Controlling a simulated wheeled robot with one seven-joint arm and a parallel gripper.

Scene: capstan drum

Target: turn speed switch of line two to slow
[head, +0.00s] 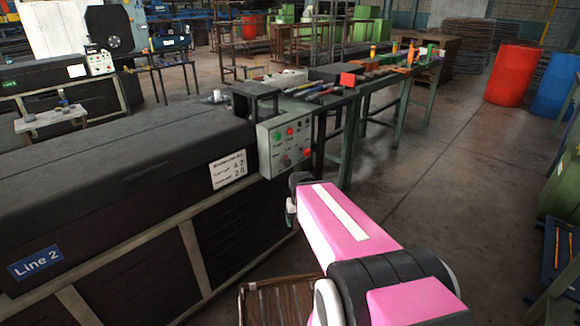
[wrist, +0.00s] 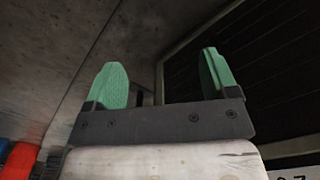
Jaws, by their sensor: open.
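The line two machine (head: 110,185) is a long dark cabinet with a blue "Line 2" sign on its left part. Its grey control box (head: 264,150) is at its right end and carries green and red buttons and a dark knob (head: 287,161) low in the middle, which looks like the speed switch. Its labels and setting are too small to read. My gripper (head: 291,207) is just below the box, mostly hidden by my pink arm. In the wrist view its two green fingers (wrist: 160,78) are wide apart with nothing between them; the control box does not show there.
A white data sheet (head: 228,171) is on the cabinet left of the box. A green-legged workbench (head: 352,100) with tools stands behind it. A wooden crate or pallet (head: 280,297) is low beside my arm. Open floor (head: 440,190) lies to the right.

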